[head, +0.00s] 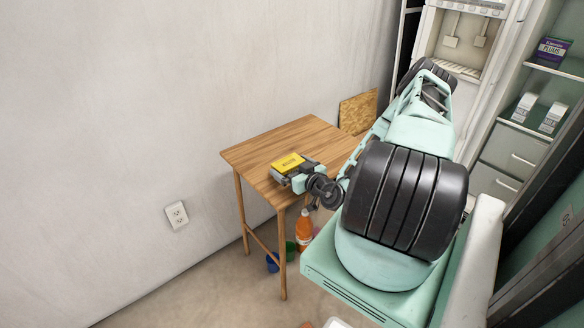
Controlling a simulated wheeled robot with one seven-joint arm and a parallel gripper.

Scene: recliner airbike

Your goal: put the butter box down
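The butter box (287,163) is a small yellow box with dark print on its top. It shows at my gripper (284,172), over the front part of the wooden table (276,142). The gripper's dark fingers sit at the box's sides and lower edge, and the box seems held between them. From this angle I cannot tell whether the box touches the tabletop or is just above it. My arm covers the right part of the table.
The tabletop left of and behind the box is bare. A brown board (358,112) stands behind the table. An orange bottle (304,230) and blue and green items are on the floor below. Shelves (535,125) with boxes stand at the right. A wall is at the left.

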